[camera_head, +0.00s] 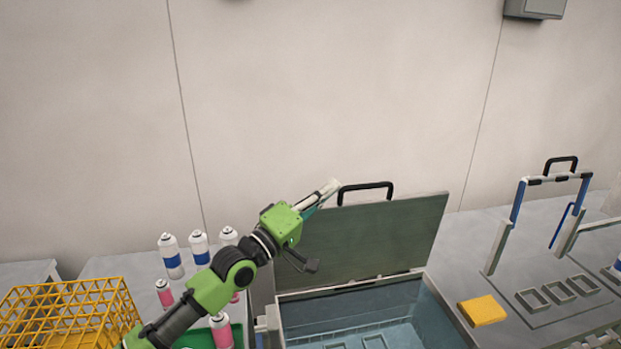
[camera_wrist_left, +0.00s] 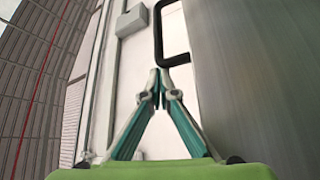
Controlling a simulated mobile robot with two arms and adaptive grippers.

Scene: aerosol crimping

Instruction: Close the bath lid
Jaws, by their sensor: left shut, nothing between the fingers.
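The bath lid (camera_head: 375,240) is a grey-green panel standing open and upright at the back of the bath. Its black handle (camera_head: 366,187) sticks up from the top edge. The bath (camera_head: 435,318) below is open, with blue slotted racks inside. My left gripper (camera_head: 332,187) is shut and empty at the lid's upper left corner, just left of the handle. In the left wrist view the fingertips (camera_wrist_left: 160,75) meet close to the handle (camera_wrist_left: 160,35), and the lid (camera_wrist_left: 250,75) fills the right side. I cannot tell whether they touch. My right gripper is not in view.
White-and-blue cans (camera_head: 171,256) and pink cans (camera_head: 221,330) stand left of the bath. A yellow wire crate (camera_head: 65,318) is at the lower left. A yellow block (camera_head: 482,311) and a blue-posted frame (camera_head: 556,179) are on the right. The wall is behind the lid.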

